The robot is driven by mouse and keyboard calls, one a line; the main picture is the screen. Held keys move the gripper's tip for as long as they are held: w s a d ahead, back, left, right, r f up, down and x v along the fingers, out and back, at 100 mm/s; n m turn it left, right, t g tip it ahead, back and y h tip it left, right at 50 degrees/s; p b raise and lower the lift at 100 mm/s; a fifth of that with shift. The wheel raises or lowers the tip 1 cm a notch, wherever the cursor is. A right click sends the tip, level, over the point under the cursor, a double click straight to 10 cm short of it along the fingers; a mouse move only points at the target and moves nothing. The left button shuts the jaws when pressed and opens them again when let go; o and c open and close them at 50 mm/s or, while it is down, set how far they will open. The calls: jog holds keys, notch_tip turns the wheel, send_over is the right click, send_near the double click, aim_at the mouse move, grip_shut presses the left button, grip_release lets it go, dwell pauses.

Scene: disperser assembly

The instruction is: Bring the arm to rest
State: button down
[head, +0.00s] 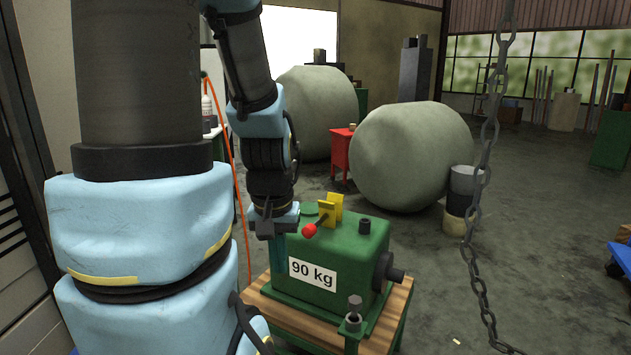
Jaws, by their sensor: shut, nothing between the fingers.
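My arm comes down from the top left of the head view, with large blue-covered links in the left foreground. My gripper (277,253) points down at the left side of a green machine labelled "90 kg" (335,263). The gripper is shut and holds nothing. I cannot tell whether it touches the machine. The machine sits on a wooden-topped table (392,318) and carries a yellow bracket (333,208) and a lever with a red knob (309,231).
A grey chain (481,180) hangs on the right. An orange cable (231,160) hangs beside my arm. Two large grey-green rolls (412,155) and a red cabinet (341,150) stand behind the table. The floor at right is mostly clear.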

notch_tip(320, 180, up, 12)
jog(key=p, duration=1.1)
jog(key=shift+r, duration=0.2)
